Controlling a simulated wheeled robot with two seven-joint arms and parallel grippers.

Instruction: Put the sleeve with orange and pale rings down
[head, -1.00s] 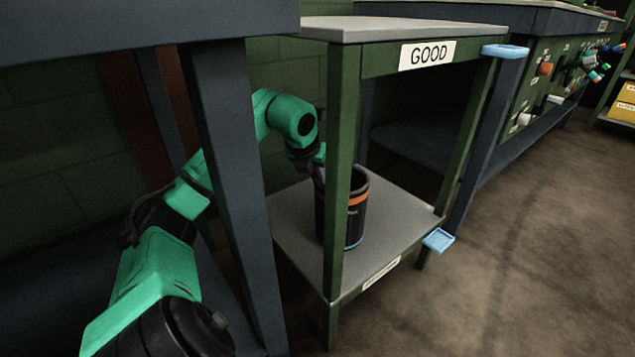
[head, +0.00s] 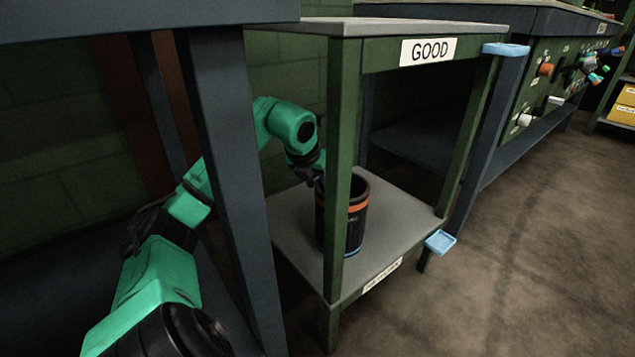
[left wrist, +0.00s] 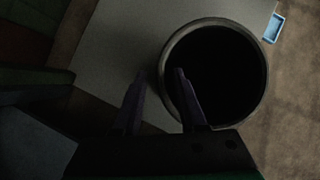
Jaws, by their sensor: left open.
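The sleeve (head: 357,226) is a black open cylinder with an orange ring near its top and a thin pale-blue band at its foot. It stands upright on the grey lower shelf (head: 400,211) of a green stand, partly hidden by the stand's front-left post. My left gripper (head: 317,175) is at the sleeve's top left, with its fingertips mostly hidden by that post. In the left wrist view, the open jaws (left wrist: 160,88) straddle the near-left part of the sleeve's rim (left wrist: 264,76), one finger over the dark opening and one outside. Contact cannot be told. My right gripper is not in view.
The stand's green post (head: 341,150) is close in front of my left gripper. Its top shelf (head: 400,27) is overhead, with a GOOD sign (head: 428,51). A dark blue bench leg (head: 232,180) stands left. The lower shelf is clear right of the sleeve.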

